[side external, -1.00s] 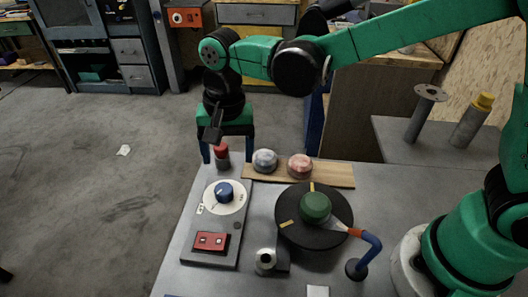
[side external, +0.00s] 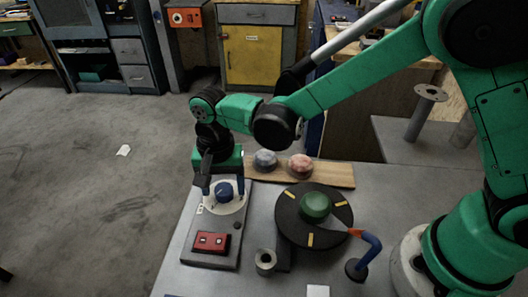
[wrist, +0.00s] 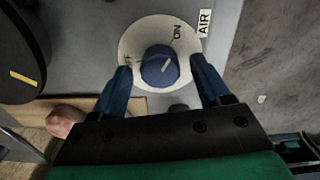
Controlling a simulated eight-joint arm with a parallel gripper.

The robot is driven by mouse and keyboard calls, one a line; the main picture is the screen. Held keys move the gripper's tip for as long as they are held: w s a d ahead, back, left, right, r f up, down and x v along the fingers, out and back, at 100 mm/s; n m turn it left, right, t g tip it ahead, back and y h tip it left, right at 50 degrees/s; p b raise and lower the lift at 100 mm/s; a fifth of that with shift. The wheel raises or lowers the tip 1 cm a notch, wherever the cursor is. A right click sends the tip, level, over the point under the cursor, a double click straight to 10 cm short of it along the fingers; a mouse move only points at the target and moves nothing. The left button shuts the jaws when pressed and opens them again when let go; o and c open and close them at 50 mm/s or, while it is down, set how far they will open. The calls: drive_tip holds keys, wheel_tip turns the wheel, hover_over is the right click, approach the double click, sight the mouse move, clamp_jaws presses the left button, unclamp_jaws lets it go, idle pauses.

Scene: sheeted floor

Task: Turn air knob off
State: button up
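The blue air knob (side external: 224,192) sits on a white round dial on the grey panel (side external: 208,256), and it also shows in the wrist view (wrist: 160,66). The dial (wrist: 136,30) carries ON and a partly hidden OFF marking, with an AIR label (wrist: 205,22) beside it. The knob's pale pointer line slants up toward the ON side. My gripper (side external: 223,190) is above the dial, its blue fingers apart on either side of the knob. In the wrist view my gripper (wrist: 160,72) is open, with visible gaps between the fingers and the knob.
A red switch box (side external: 211,242) is on the panel's front part.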

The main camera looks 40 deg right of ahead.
clamp_jaws()
drive_tip(key=n, duration=0.5)
drive_tip(key=shift+n, duration=0.4)
drive_tip(key=n, duration=1.2)
drive_tip(key=shift+n, duration=0.4)
drive_tip(key=n, duration=0.5)
drive_tip(key=shift+n, duration=0.3)
